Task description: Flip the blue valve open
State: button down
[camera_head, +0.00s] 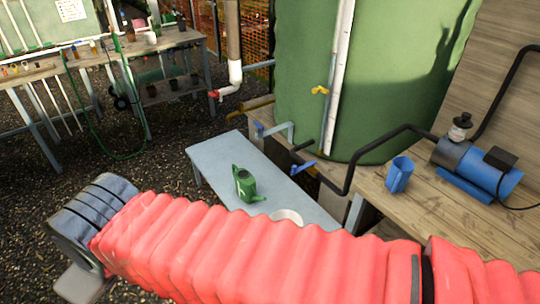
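A small blue valve lever (303,168) sits on the dark pipe low in front of the green tank, close to the wooden platform's edge. It is slanted, and I cannot tell whether it is open or shut. A second small blue handle (259,129) shows to its left, by a grey pipe. My arm in its red sleeve crosses the lower part of the view, with a grey joint at its left end. My gripper is not in view.
A grey bench (222,159) with a green watering can (244,184) and a pale bowl (287,216) stands before the tank (395,60). A blue cup (399,174) and blue pump (478,167) are at right. Gravel (165,180) is open at left.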

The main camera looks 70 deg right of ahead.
aim_at(295, 170)
jog(key=i, duration=1.25)
jog(key=z, duration=2.15)
jog(key=i, duration=1.5)
